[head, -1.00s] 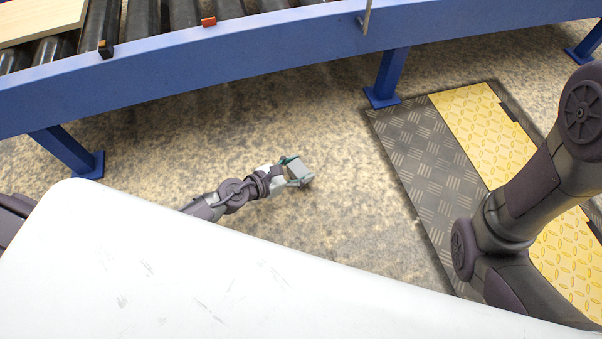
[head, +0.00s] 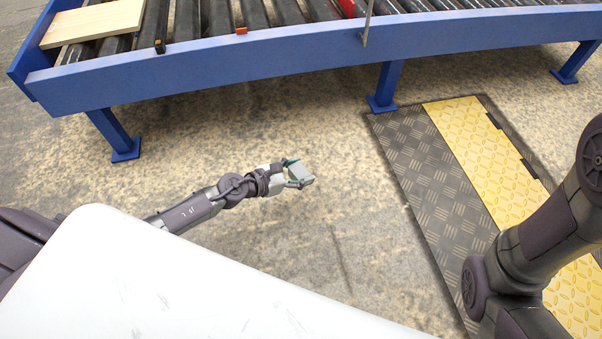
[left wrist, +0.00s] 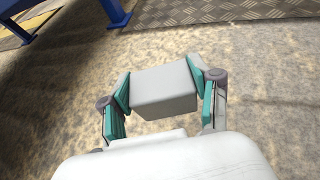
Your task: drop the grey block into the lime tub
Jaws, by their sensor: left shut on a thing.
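My left gripper (head: 297,175) is shut on the grey block (head: 301,171) and holds it out in front, with open floor behind it in the picture. In the left wrist view the block (left wrist: 165,92) sits between the two teal-padded fingers of the gripper (left wrist: 163,88), with a pad against each side. My right arm shows at the right edge of the head view, but its gripper is out of the picture. The lime tub is in neither view.
A blue-framed roller conveyor (head: 230,53) crosses the top, on blue legs. A wooden board (head: 92,22) lies on its left end. A dark tread-plate mat (head: 425,165) with a yellow strip (head: 480,150) lies on the floor at right. Floor between is clear.

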